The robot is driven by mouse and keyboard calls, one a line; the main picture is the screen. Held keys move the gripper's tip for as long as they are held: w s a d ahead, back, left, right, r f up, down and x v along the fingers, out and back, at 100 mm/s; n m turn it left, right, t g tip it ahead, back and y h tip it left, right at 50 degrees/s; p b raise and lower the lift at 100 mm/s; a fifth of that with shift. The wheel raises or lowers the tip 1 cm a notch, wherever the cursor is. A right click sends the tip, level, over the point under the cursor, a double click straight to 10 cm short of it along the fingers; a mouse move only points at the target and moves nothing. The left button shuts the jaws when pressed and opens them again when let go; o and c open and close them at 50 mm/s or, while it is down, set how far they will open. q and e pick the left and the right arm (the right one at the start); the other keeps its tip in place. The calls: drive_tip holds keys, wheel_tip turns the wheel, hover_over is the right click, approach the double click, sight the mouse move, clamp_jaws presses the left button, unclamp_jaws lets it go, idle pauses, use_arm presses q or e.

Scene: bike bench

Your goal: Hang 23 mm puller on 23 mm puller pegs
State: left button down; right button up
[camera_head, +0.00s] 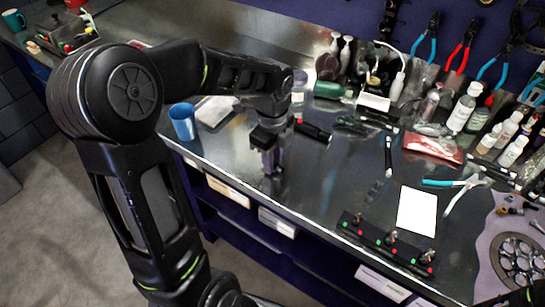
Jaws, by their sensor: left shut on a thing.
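My left gripper (271,164) points down over the left part of the bench and is shut. Between its fingers is a small dark grey thing, mostly hidden, which seems to be the 23 mm puller. Its size marking cannot be read. A black strip (372,238) with several small metal fittings and red and green dots lies near the bench's front edge, to the right of the gripper and apart from it. I cannot tell whether it carries the 23 mm puller pegs. My right gripper is not in view.
A blue cup (183,122) stands left of the gripper. A white sheet (417,211) and blue-handled pliers (463,185) lie to the right. Several bottles (462,108) crowd the back, below hanging pliers (462,50). The bench between gripper and strip is mostly clear.

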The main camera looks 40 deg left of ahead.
use_arm(q)
drive_tip(key=shift+f, duration=0.15)
drive_tip(key=c, duration=1.2)
unclamp_jaws()
drive_tip(key=shift+c, duration=0.2)
drive_tip(key=shift+f+b, duration=0.1)
drive_tip(key=shift+b, duration=0.25)
drive_tip(key=shift+w+r+b, duration=0.1)
drive_tip(key=shift+r+b, duration=0.5)
drive_tip(key=shift+r, duration=3.4)
drive_tip(key=shift+f, duration=0.1)
